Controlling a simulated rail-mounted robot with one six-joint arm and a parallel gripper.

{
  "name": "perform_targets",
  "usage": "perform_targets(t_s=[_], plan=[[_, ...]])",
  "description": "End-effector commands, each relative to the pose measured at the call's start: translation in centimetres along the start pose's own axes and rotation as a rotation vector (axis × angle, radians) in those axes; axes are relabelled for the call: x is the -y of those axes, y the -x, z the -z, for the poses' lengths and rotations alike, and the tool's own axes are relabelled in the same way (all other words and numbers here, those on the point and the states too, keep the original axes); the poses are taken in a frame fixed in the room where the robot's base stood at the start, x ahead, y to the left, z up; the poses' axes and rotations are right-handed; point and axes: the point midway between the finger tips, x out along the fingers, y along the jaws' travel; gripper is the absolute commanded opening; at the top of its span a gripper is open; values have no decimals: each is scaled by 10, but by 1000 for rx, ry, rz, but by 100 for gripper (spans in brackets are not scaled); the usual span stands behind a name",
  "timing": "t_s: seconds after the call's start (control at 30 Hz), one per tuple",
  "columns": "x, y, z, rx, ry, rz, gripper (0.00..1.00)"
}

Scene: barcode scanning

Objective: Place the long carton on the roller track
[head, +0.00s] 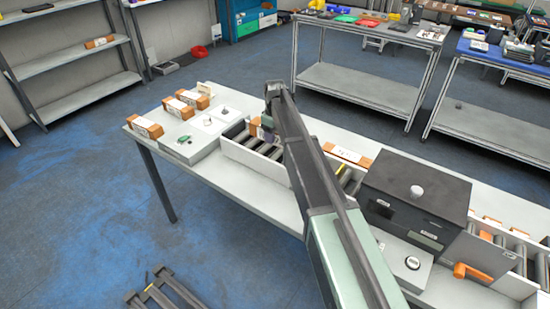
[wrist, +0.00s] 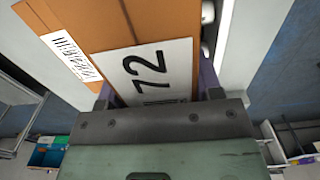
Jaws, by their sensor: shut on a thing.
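My gripper (wrist: 157,88) is shut on an orange-brown carton (wrist: 165,22) in the wrist view. The carton carries a white label reading 72 between the fingers and a barcode label on its left face. In the head view my arm mostly hides the gripper (head: 266,134), and a bit of the held carton (head: 254,126) shows beside it. The carton is at the left part of the roller track (head: 240,152), over the dark rollers inside pale side walls. Whether it touches the rollers I cannot tell.
Several orange-and-white cartons (head: 147,128) stand at the table's left end beside a pale box with small parts (head: 192,145). Another carton (head: 347,156) lies behind the track.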

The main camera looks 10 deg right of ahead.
Motion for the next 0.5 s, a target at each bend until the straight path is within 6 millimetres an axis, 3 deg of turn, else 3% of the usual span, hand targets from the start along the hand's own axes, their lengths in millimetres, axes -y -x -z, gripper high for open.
perform_targets(t_s=[0.17,0.37,0.5], plan=[[0,-7,0,0,0,0,21],[0,-47,0,0,0,0,21],[0,-43,0,0,0,0,20]])
